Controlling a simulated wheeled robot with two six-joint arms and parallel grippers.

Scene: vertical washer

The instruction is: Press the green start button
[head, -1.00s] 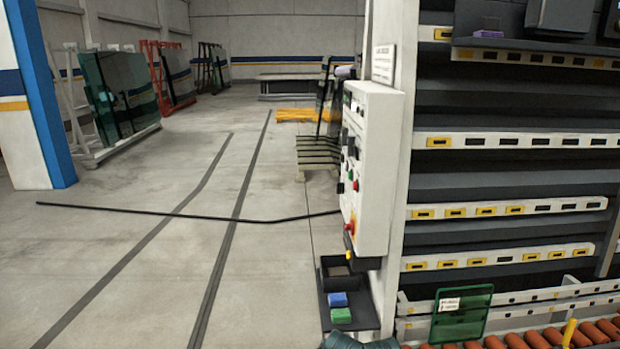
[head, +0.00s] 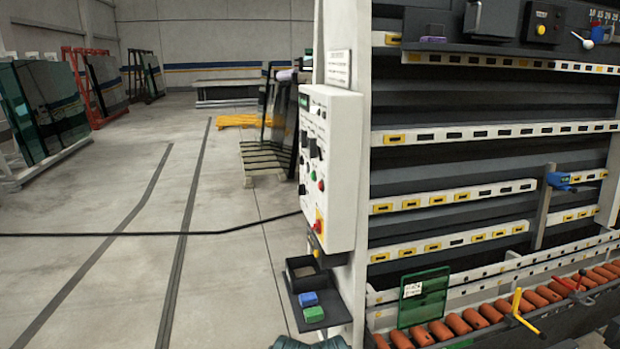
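The control panel (head: 343,160) is a white box on a pale post left of the washer, seen at an angle. Its front carries several dark knobs and switches, a small green button (head: 313,176), a red button (head: 321,186) just below it to the right, and a red-and-yellow switch (head: 319,222) near the bottom. Labels are too small to read.
A small shelf under the panel holds a dark bin (head: 306,272), a blue block (head: 308,298) and a green block (head: 314,314). A roller conveyor (head: 480,322) with a green glass plate (head: 422,297) runs right. A black cable (head: 150,234) crosses the open floor left.

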